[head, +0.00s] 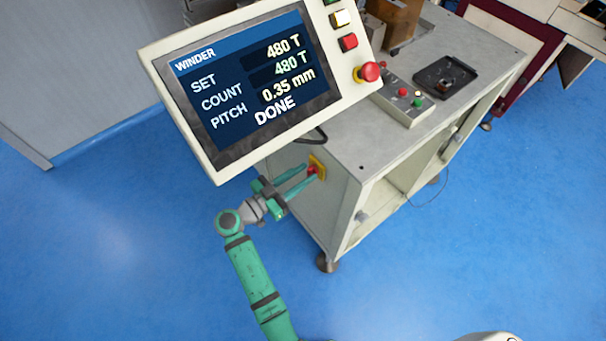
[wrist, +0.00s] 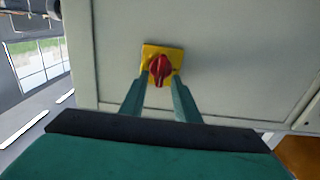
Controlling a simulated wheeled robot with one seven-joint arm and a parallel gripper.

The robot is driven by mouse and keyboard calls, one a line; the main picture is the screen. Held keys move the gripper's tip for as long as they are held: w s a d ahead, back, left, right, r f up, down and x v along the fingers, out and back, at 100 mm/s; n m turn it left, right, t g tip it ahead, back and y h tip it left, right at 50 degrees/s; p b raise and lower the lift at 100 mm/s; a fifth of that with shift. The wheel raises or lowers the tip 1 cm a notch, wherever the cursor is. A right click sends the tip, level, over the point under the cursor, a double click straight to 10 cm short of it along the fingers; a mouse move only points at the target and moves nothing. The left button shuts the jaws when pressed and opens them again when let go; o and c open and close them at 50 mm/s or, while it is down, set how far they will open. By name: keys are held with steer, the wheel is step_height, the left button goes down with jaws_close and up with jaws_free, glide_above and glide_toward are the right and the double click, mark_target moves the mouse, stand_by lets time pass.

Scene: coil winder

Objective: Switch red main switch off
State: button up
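The red main switch (head: 312,170) is a red rotary knob on a yellow square plate, mounted on the side panel of the grey machine cabinet. In the wrist view the red knob (wrist: 160,70) stands near upright, leaning slightly, on its yellow plate (wrist: 175,54). My gripper (head: 307,174) reaches to the switch from the left, its green fingers apart. In the wrist view my gripper (wrist: 158,88) has one finger on each side below the knob, with a gap between them. I cannot tell whether the fingertips touch the knob.
A tilted display panel (head: 250,85) reading DONE hangs above my arm, with a red emergency button (head: 368,72) at its right. A small button box (head: 405,100) and a black tray (head: 445,78) stand on the cabinet top (head: 375,140). The blue floor (head: 150,240) at left is clear.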

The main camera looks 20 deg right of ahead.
jaws_close()
steer(key=shift+w, duration=0.1)
steer(key=shift+d+n, duration=0.1)
steer(key=shift+n, duration=0.2)
steer(key=n, duration=0.5)
steer(key=f+n, duration=0.1)
steer(key=n, duration=0.5)
steer(key=w+a+n, duration=0.1)
steer(key=n, duration=0.5)
steer(key=shift+w+f, duration=0.1)
steer(key=shift+f, duration=0.05)
stand_by(0.4)
steer(key=shift+n, duration=0.3)
